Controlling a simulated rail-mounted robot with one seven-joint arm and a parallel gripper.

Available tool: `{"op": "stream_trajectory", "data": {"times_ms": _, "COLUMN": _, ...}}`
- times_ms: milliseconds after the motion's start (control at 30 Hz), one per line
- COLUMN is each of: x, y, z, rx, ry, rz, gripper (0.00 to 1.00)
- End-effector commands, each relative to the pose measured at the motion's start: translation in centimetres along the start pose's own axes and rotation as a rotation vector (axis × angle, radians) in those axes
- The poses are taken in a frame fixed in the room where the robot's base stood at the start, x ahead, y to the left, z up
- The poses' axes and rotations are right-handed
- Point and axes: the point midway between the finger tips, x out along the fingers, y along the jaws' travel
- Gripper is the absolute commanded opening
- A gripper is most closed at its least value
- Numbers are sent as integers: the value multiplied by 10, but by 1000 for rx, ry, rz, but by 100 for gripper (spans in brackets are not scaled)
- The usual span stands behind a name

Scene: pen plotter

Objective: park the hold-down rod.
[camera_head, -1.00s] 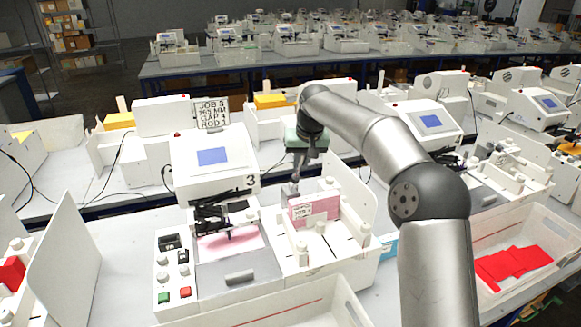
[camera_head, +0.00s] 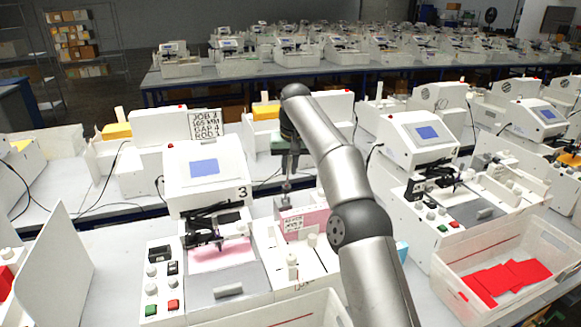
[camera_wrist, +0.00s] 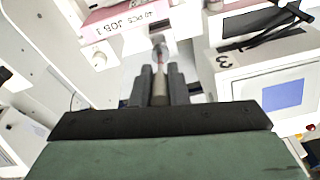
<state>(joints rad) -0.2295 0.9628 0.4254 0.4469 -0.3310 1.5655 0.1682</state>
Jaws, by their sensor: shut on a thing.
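My gripper (camera_head: 287,180) is shut on a slim grey rod, the hold-down rod (camera_wrist: 159,60), and holds it close to the pink card stack. In the wrist view my gripper (camera_wrist: 160,88) has its two dark fingers on either side of the rod, which points away from the palm. The pink stack (camera_head: 305,221) carries a white label reading "40 PCS JOB 3"; it also shows in the wrist view (camera_wrist: 120,18). The plotter numbered 3 (camera_head: 205,175) stands to the left. I cannot tell whether the rod's far end touches anything.
White posts (camera_head: 291,265) rise from the feeder deck in front of the stack. A black pen carriage (camera_head: 212,225) lies over pink card.

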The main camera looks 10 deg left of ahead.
Motion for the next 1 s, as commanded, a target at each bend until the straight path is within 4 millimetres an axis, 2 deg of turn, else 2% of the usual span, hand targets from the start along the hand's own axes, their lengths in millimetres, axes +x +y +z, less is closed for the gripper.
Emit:
{"op": "stream_trajectory", "data": {"times_ms": 333, "x": 3, "y": 0, "z": 1, "rx": -1, "ry": -6, "rz": 1, "gripper": 0}}
{"op": "stream_trajectory", "data": {"times_ms": 367, "x": 3, "y": 0, "z": 1, "rx": -1, "ry": -6, "rz": 1, "gripper": 22}}
{"op": "stream_trajectory", "data": {"times_ms": 400, "x": 3, "y": 0, "z": 1, "rx": -1, "ry": -6, "rz": 0, "gripper": 34}}
{"op": "stream_trajectory", "data": {"times_ms": 433, "x": 3, "y": 0, "z": 1, "rx": -1, "ry": -5, "rz": 1, "gripper": 36}}
{"op": "stream_trajectory", "data": {"times_ms": 1000, "x": 0, "y": 3, "z": 2, "rx": -2, "ry": 8, "rz": -2, "gripper": 36}}
